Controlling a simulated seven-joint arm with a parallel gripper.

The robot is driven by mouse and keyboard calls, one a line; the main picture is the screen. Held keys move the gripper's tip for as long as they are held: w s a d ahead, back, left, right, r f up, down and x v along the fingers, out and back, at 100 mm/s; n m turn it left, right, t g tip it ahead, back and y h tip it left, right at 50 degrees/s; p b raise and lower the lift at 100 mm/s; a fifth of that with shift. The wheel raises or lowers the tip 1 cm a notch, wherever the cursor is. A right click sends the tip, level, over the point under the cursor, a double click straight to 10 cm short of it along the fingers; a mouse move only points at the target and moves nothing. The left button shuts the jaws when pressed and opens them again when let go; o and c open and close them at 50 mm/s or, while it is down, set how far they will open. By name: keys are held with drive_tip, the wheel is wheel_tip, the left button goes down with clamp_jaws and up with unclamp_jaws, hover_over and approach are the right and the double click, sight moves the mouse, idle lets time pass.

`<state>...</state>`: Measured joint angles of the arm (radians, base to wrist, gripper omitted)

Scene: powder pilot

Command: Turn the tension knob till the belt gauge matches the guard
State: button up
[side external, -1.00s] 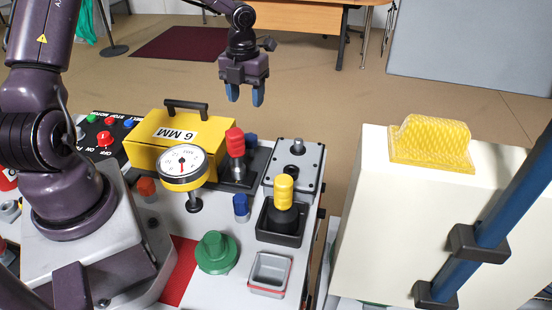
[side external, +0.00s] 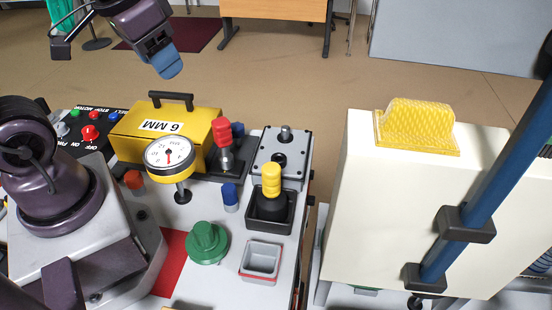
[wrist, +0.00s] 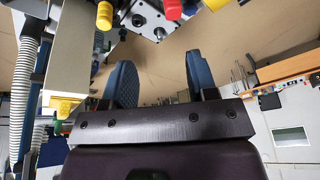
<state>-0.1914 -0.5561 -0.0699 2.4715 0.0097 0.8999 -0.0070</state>
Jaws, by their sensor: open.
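A yellow guard box labelled "6 MM" (side external: 203,120) with a dark handle stands on the bench in the side view. A round dial gauge (side external: 162,158) with a yellow rim stands in front of it, its needle too small to read. A green knob (side external: 207,243) sits on the front of the bench; I cannot tell if it is the tension knob. My gripper (side external: 169,66) is up in the air behind the guard box, tilted, and touches nothing. The wrist view shows its two fingers (wrist: 161,78) apart and empty.
Red (side external: 224,145), yellow (side external: 271,180) and blue (side external: 230,196) handles stand right of the gauge. A grey tray (side external: 262,261) is at the front. A buttoned panel (side external: 90,125) is at left. A white cabinet (side external: 400,210) with a yellow mesh cover (side external: 416,124) stands at right.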

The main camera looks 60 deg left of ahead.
drive_tip(key=d+r+t, duration=0.1)
drive_tip(key=s+d+r+m+t+h, duration=0.1)
drive_tip(key=r, duration=0.1)
drive_tip(key=shift+s+d, duration=0.15)
drive_tip(key=shift+d, duration=0.25)
